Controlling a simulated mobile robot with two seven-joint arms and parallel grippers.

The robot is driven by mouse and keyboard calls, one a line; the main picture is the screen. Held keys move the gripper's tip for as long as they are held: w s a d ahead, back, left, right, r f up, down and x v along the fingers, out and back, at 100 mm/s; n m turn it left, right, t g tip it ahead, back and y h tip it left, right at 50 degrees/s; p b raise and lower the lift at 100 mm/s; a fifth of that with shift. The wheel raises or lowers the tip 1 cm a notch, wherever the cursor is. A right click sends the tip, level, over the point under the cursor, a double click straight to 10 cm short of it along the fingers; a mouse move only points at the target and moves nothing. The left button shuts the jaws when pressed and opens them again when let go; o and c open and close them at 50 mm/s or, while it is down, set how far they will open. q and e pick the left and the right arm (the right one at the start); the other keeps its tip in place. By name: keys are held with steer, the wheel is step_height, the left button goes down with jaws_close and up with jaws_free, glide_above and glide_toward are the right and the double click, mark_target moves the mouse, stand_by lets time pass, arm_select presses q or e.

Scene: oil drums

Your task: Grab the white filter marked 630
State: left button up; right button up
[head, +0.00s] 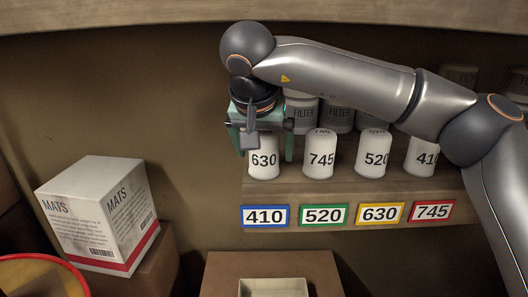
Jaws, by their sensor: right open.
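The white filter marked 630 (263,160) stands upright at the left end of the front row on the shelf. My right gripper (266,150) is open above it, with its fingers reaching down on either side of the filter's upper part. The gripper hides the filter's top, and I cannot tell whether the fingers touch it. My left gripper is not in view.
Filters marked 745 (320,155), 520 (372,155) and 410 (421,158) stand to the right. More filters stand behind. Coloured labels (380,213) line the shelf edge (300,188). A mats box (100,215) is at left; a tray (273,283) is below.

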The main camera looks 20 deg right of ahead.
steer(key=shift+w+f, duration=0.1)
jaws_close()
stand_by(0.8)
